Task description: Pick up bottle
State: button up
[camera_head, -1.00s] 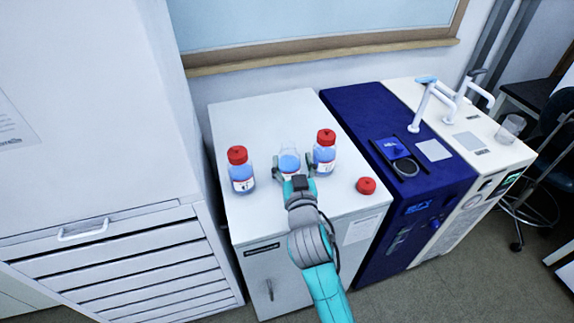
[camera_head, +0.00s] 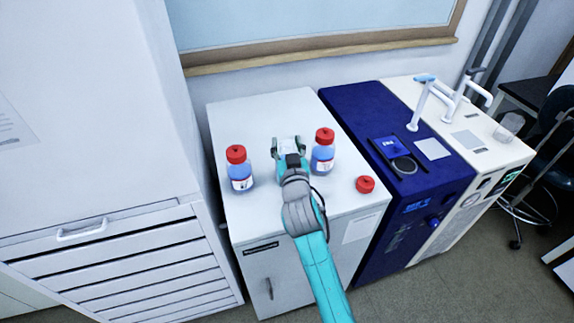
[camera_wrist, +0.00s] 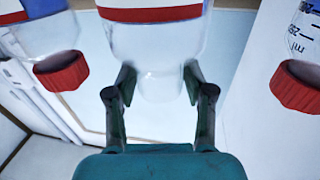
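The uncapped clear bottle (camera_wrist: 152,42) stands between two capped bottles and shows inverted in the wrist view, with a red-and-blue band on its label. My gripper (camera_head: 288,148) is over it in the head view and hides most of it. In the wrist view, the two dark fingers of my gripper (camera_wrist: 159,85) are spread on either side of the bottle's bare neck. Slim gaps seem to remain, and firm contact cannot be made out. A loose red cap (camera_head: 365,184) lies to the right on the white cabinet top.
A capped bottle (camera_head: 238,168) of blue liquid stands left of my gripper, and another capped bottle (camera_head: 323,151) stands close on the right. The white cabinet (camera_head: 238,120) has free top behind them. A dark blue instrument (camera_head: 350,105) adjoins it on the right.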

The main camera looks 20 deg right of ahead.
grip_shut()
jog(key=shift+r, duration=0.1)
